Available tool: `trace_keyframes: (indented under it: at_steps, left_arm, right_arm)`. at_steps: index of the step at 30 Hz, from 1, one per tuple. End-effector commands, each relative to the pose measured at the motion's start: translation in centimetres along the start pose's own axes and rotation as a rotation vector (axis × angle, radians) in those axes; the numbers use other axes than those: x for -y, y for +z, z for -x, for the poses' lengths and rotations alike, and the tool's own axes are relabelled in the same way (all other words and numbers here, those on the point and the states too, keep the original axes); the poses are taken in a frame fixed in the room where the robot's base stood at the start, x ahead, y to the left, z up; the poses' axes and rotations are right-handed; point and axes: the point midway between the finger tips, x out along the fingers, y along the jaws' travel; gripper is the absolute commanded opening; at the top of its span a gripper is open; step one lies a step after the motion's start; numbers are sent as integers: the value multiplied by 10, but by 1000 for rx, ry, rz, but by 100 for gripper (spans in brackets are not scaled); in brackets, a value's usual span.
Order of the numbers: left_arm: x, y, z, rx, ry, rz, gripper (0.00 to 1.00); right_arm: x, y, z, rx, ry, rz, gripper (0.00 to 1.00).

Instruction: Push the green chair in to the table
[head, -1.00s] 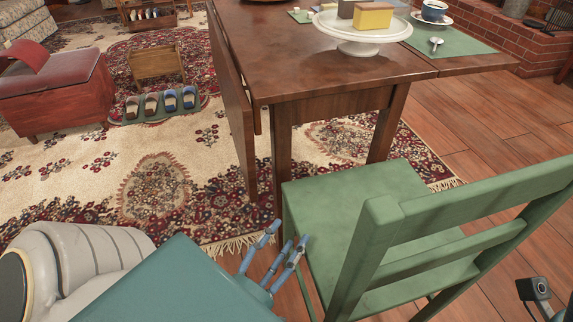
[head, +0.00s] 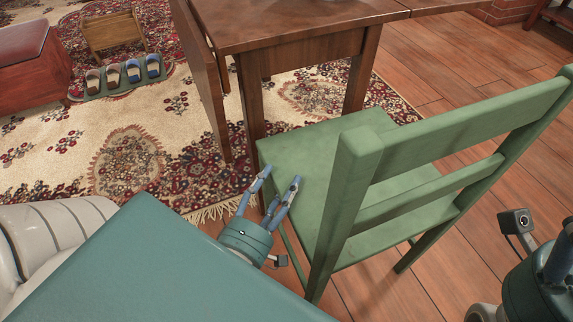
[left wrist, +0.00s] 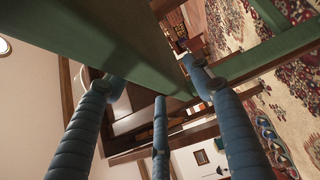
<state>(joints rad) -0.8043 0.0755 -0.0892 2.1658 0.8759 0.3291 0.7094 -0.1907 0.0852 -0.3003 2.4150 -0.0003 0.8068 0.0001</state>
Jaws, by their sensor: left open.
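The green chair (head: 325,160) stands upright at the near end of the brown wooden table (head: 285,25). Its seat's front edge is close to the table legs, and its slatted back (head: 440,150) is on the side away from the table. My left gripper (head: 280,177) is open and empty at the left side of the seat; I cannot tell if it touches. In the left wrist view its blue fingers (left wrist: 150,80) are spread close to the chair's green wood (left wrist: 115,45). My right gripper (head: 558,262) shows only partly at the lower right, apart from the chair.
A patterned rug (head: 120,160) lies left of and under the table. A red-topped bench (head: 25,60), a wooden rack (head: 112,35) and a mat with slippers (head: 125,80) are at the upper left. Bare wood floor (head: 440,65) is open to the right.

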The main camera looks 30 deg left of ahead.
Motion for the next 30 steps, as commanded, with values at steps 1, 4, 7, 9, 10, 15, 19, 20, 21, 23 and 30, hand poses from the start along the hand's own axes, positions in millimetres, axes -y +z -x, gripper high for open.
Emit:
trace_keyframes:
  at_steps: [1,4,7,9,10,15,19,20,21,23,30]
  left_arm:
    - [0,0,-11,-4,5,3,52]
    - [0,0,-27,-3,4,3,52]
    - [0,0,-40,-3,2,1,52]
    - [0,0,-46,-2,1,1,52]
    - [0,0,-49,-2,1,0,52]
    - [0,0,-54,0,-1,1,52]
    - [0,0,-55,1,-2,0,52]
    - [0,0,-55,0,-2,0,52]
    - [0,0,-54,0,-2,0,52]
    - [0,0,-54,0,-1,0,48]
    - [0,0,-54,0,-1,0,0]
  right_arm:
    - [0,0,0,-6,-2,1,75]
    - [0,0,0,-12,-5,1,75]
    - [1,0,-1,-14,-6,2,75]
    - [1,0,-2,-18,-7,2,75]
    - [1,0,-3,-19,-7,2,75]
    - [0,-1,-6,-26,-7,3,75]
    - [0,-1,-6,-26,-7,3,75]
    - [0,-1,-6,-26,-7,3,75]
    - [0,-1,-6,-27,-7,3,75]
    - [0,-1,-6,-27,-7,3,75]
    - [0,-2,-5,-27,-6,3,75]
